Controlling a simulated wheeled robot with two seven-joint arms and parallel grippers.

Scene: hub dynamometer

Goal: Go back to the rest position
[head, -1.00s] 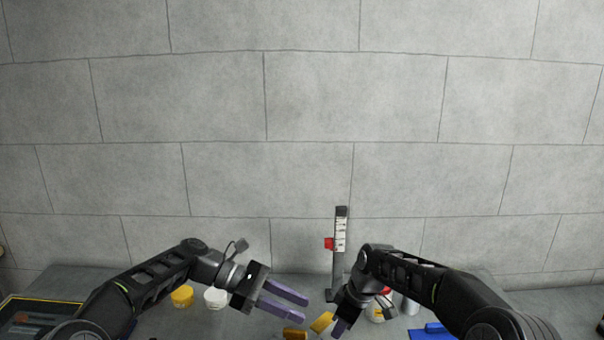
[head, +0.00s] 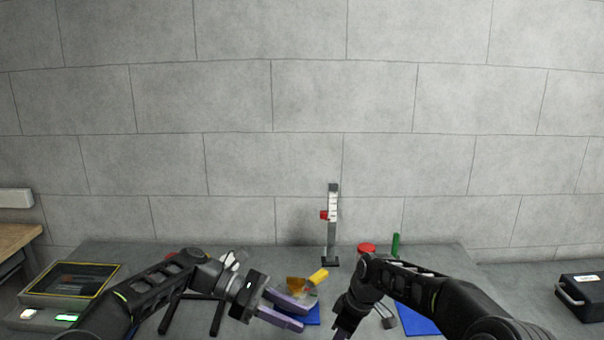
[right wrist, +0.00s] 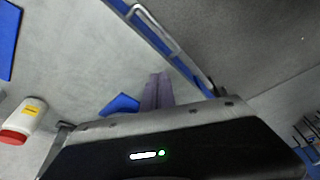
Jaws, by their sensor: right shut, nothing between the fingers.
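My left gripper (head: 305,317) is in the head view, low and left of the middle. Its two purple fingers are apart, and I see nothing between them. Behind it lie a yellow and orange object (head: 318,276) and a blue patch, partly hidden by the fingers. My right gripper (head: 343,334) points down at the bottom edge of the head view, its tips cut off. In the right wrist view its purple fingers (right wrist: 157,90) are together and empty. Both arms are bent in front of me.
An upright scale stand with a red marker (head: 331,225) stands at the back of the grey bench. A screen box (head: 70,280) is at the left, a blue mat (head: 418,318) at the right. A black case (head: 582,290) stands far right. A white bottle (right wrist: 28,115) shows in the right wrist view.

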